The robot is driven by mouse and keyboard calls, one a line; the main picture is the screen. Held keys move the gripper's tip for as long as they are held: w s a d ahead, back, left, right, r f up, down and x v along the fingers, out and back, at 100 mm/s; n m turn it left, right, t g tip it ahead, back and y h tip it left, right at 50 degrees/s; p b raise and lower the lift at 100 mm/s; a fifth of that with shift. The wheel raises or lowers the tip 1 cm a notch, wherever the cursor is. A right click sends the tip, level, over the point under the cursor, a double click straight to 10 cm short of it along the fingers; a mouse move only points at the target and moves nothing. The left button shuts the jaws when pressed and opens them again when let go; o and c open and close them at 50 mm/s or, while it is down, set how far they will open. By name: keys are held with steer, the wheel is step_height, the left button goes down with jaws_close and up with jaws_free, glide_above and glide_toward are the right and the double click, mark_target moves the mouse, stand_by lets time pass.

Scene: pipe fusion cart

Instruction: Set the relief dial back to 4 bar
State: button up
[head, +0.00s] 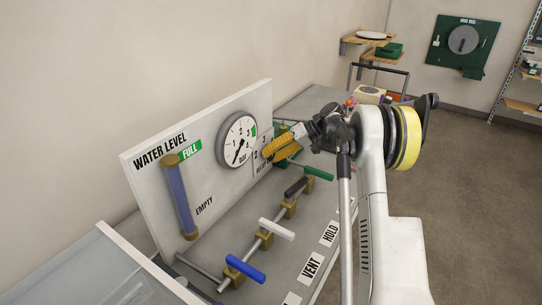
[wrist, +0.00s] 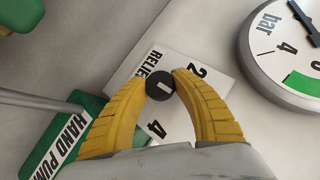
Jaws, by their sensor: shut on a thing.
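The relief dial (wrist: 160,86) is a small black round knob with a short white mark, on a white plate (wrist: 181,62) printed RELIEF, 2 and 4. In the wrist view the mark lies right of the knob's middle, on the side between the 2 and the 4; its exact reading is hard to tell. My gripper (wrist: 161,83) is shut on the knob, one yellow finger on each side. In the head view my gripper (head: 272,153) is at the panel's right part and hides the knob; part of the plate (head: 257,163) shows.
A round bar gauge (head: 237,140) with a green band sits close left of the plate; it also shows in the wrist view (wrist: 287,55). A green hand pump (wrist: 67,139) is near the fingers. Blue (head: 245,269), white (head: 277,229) and other valve handles stand in front.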

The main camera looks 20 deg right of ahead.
steer(key=o, duration=1.2)
steer(key=shift+v, duration=3.75)
steer(key=shift+o, duration=0.2)
